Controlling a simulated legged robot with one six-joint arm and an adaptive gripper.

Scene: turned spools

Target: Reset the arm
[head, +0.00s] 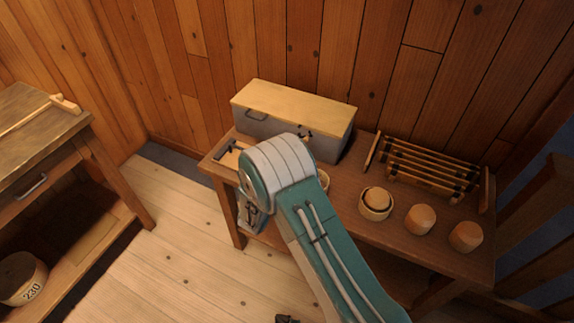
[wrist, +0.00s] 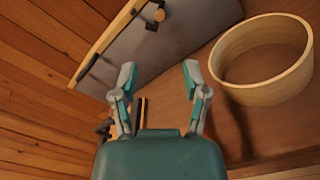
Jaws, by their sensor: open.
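My gripper (wrist: 160,82) is open in the wrist view, with its two fingers apart and nothing between them. In the head view my gripper (head: 252,213) is mostly hidden behind my bent teal and white arm, near the left front of the workbench (head: 346,190). A round, pale wooden bowl or hoop (wrist: 292,91) is to the right of the fingers in the wrist view, apart from them.
A grey box (head: 340,137) with a pale wooden lid stands at the bench's back left. A slatted rack (head: 430,170) stands at the back right. A wooden cup (head: 375,212) and rounded blocks (head: 419,219) line the front. A table (head: 35,112) is at left; floor between is clear.

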